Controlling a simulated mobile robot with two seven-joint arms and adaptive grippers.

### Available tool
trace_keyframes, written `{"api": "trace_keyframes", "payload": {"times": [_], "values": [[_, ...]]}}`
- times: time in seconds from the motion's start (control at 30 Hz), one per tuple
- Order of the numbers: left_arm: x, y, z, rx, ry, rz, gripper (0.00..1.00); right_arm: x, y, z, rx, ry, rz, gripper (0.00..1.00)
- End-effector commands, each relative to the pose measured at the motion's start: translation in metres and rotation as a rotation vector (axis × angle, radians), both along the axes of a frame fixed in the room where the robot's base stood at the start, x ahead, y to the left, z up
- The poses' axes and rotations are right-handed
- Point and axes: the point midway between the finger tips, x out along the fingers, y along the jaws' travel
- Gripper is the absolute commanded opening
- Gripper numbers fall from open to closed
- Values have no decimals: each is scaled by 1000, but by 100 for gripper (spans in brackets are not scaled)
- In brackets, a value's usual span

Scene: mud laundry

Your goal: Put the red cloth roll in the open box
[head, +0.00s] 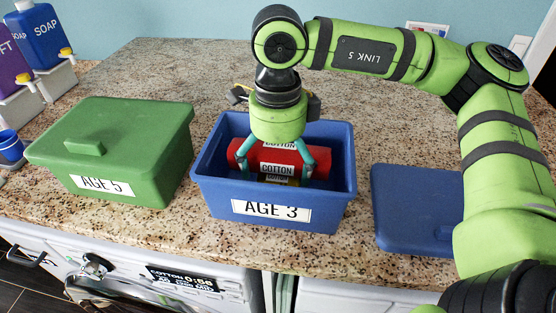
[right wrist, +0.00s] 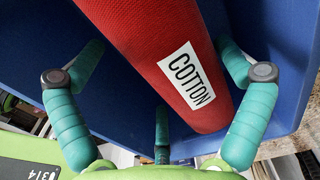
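The red cloth roll (head: 268,156) with white COTTON labels lies inside the open blue box (head: 222,190) marked AGE 3, within its walls. It also fills the upper middle of the right wrist view (right wrist: 150,50). My right gripper (head: 276,172) points down into the box, with its teal fingers on either side of the roll. In the right wrist view the fingers are spread wide, with a gap between the left finger and the roll, so the gripper looks open. The roll's underside is hidden. My left gripper is out of view.
A closed green box (head: 150,145) marked AGE 5 stands to the left. A blue lid (head: 412,205) lies on the counter to the right. A small yellow label shows below the roll. Soap bottles (head: 45,40) stand at the far left. The counter (head: 150,70) behind is clear.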

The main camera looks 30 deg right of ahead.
Motion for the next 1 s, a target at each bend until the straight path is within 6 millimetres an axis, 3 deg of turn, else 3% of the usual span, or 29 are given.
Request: {"api": "trace_keyframes", "payload": {"times": [0.17,0.37,0.43,0.8,1.0], "values": [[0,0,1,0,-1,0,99,0,0,1,0,0,0,100],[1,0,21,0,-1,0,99,0,0,18,0,-1,0,100],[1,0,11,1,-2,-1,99,1,1,23,2,-6,-1,100],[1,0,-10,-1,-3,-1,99,-1,1,105,1,-2,3,100],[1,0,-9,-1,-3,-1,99,-1,1,128,-1,-1,3,100]]}}
